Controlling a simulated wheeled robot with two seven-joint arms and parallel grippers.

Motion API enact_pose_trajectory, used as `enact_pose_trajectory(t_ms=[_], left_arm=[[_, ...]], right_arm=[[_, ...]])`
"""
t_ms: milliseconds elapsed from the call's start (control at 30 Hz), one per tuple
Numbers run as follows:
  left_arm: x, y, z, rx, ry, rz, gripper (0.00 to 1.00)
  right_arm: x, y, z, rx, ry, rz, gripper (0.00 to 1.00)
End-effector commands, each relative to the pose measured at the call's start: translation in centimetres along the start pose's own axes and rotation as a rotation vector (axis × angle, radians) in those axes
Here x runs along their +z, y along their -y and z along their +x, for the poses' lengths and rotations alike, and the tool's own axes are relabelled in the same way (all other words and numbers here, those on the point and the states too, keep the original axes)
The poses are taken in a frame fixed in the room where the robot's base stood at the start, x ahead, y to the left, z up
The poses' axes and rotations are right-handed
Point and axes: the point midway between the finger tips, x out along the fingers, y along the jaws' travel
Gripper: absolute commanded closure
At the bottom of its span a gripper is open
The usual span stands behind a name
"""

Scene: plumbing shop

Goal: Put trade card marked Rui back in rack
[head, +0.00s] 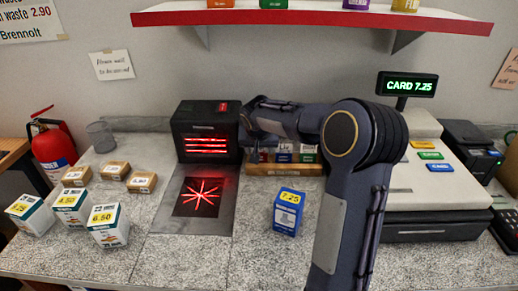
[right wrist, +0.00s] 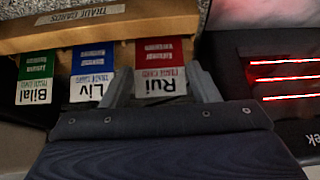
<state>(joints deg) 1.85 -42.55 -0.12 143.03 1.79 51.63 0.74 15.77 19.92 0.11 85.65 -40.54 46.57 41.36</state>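The wooden card rack (head: 285,169) stands at the back of the counter, right of the black scanner, partly behind my right arm. In the right wrist view the rack (right wrist: 165,22) has a label and holds three cards: green Bilal (right wrist: 36,77), blue Liv (right wrist: 91,73) and red Rui (right wrist: 160,70). Whether the card is fully seated is unclear. My left gripper is not in view.
The scanner (head: 207,128) with red lines stands close beside the gripper. A blue 7.25 box (head: 288,212) is on the counter in front of the rack. Boxes (head: 70,206) and a fire extinguisher (head: 52,150) are at left.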

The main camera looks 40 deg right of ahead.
Motion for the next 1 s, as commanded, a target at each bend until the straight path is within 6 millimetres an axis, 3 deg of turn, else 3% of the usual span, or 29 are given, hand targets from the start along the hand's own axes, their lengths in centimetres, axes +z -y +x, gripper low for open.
enact_pose_trajectory(t_ms=[133, 467, 800, 1000], left_arm=[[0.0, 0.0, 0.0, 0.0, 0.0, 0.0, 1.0], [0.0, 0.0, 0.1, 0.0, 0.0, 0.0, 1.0], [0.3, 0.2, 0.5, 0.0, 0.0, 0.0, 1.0], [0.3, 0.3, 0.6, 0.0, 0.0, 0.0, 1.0]], right_arm=[[0.0, 0.0, 0.0, 0.0, 0.0, 0.0, 0.27], [0.0, 0.0, -0.5, 0.0, -0.002, 0.0, 0.27], [-0.1, 0.0, -6.0, -0.003, -0.004, 0.001, 0.27], [0.0, 0.0, -7.7, -0.001, -0.002, 0.001, 0.27]])
